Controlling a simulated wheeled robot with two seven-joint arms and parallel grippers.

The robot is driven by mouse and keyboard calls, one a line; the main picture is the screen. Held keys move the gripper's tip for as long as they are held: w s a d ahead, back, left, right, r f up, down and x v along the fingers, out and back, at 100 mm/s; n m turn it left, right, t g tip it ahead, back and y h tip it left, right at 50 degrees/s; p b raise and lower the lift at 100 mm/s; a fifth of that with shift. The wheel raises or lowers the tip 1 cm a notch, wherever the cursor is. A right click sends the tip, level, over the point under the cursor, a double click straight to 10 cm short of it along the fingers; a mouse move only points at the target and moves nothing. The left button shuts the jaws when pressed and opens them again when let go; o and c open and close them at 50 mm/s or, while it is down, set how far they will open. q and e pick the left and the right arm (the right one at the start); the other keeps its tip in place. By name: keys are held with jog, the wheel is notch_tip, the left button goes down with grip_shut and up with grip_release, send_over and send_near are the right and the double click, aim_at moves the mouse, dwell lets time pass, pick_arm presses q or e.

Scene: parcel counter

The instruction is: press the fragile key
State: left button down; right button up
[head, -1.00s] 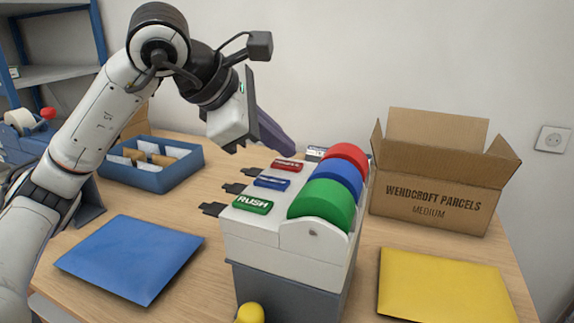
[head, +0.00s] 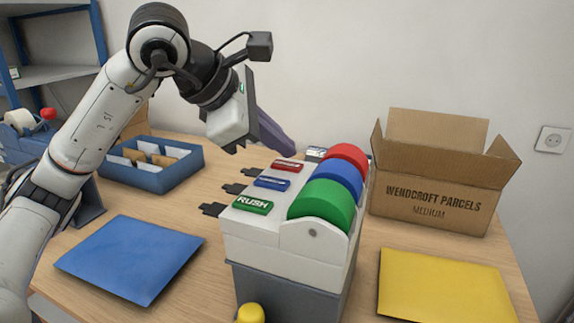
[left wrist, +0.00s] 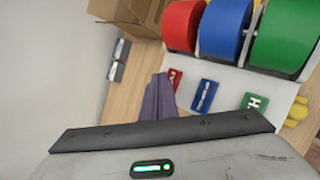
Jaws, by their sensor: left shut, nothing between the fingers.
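A white label machine (head: 262,232) stands on the table with a red key (head: 287,165), a blue key (head: 272,183) and a green key marked RUSH (head: 253,204). The red key's lettering is too small to read surely. My left gripper (head: 290,150) is shut and empty, its purple fingers pointing down beside and above the red key; I see no clear contact. In the left wrist view the fingers (left wrist: 160,84) partly cover the red key (left wrist: 175,78), while the blue key (left wrist: 205,96) and green key (left wrist: 254,102) lie to the right. My right gripper is out of view.
Red, blue and green rolls (head: 322,200) sit right of the keys. Black tabs (head: 213,209) stick out left. A carton (head: 435,200), yellow mailer (head: 440,287), blue mailer (head: 130,258) and blue tray (head: 160,178) stand around.

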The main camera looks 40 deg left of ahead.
aim_at(281, 166)
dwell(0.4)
pick_arm(q)
jog(key=shift+f+b, duration=0.4)
jog(key=shift+f, duration=0.2)
dwell(0.4)
jog(key=shift+r+p, duration=0.45)
jog(key=shift+r, duration=0.15)
notch_tip(281, 166, up, 6)
jog(key=p, duration=0.5)
jog(key=shift+p, duration=0.3)
